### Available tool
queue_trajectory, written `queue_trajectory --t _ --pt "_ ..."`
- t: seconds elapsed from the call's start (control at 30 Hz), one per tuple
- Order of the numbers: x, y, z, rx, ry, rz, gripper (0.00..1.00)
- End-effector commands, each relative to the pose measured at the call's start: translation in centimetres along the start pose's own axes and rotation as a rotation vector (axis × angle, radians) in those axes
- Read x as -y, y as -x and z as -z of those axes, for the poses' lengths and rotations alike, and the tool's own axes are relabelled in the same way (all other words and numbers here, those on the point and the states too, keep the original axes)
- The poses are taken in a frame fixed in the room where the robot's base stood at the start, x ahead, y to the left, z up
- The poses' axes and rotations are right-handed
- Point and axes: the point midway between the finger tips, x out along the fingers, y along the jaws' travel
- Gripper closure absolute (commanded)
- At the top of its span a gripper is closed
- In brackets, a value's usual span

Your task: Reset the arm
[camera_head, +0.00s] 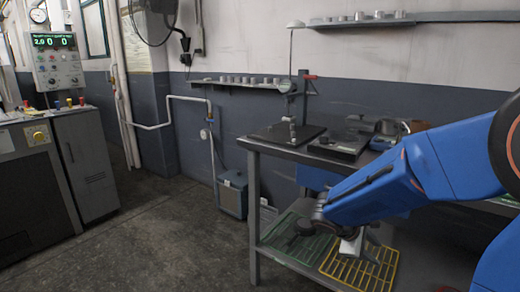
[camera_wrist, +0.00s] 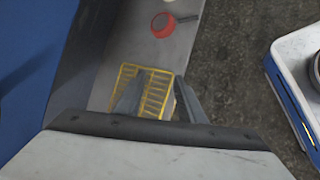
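My blue arm reaches down from the right in the head view, with my gripper (camera_head: 350,245) over the low shelf of the workbench. In the wrist view my gripper (camera_wrist: 158,100) has its two grey fingers apart, with no object clearly held between them. A yellow wire rack (camera_head: 360,267) lies below and beside the gripper; in the wrist view the yellow rack (camera_wrist: 152,78) shows between and beyond the fingers. A green wire rack (camera_head: 298,243) lies to its left, partly hidden by the arm's end.
A red round pan-like thing (camera_wrist: 163,25) with a dark handle lies beyond the yellow rack. A control machine (camera_head: 85,160) stands at left. The floor (camera_head: 165,235) between is clear.

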Motion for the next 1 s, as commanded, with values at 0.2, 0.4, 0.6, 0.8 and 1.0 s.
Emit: queue_trajectory --t 0.2,0.4,0.6,0.8,1.0 --pt "2.4 2.1 -4.8 -0.067 -0.208 0.11 0.64" --pt "5.0 4.1 -8.1 -0.136 -0.388 0.21 0.64" --pt "7.8 6.3 -10.5 -0.218 -0.562 0.305 0.64" --pt "10.4 8.7 -12.4 -0.309 -0.732 0.398 0.64" --pt "12.9 11.3 -13.7 -0.411 -0.892 0.488 0.64"
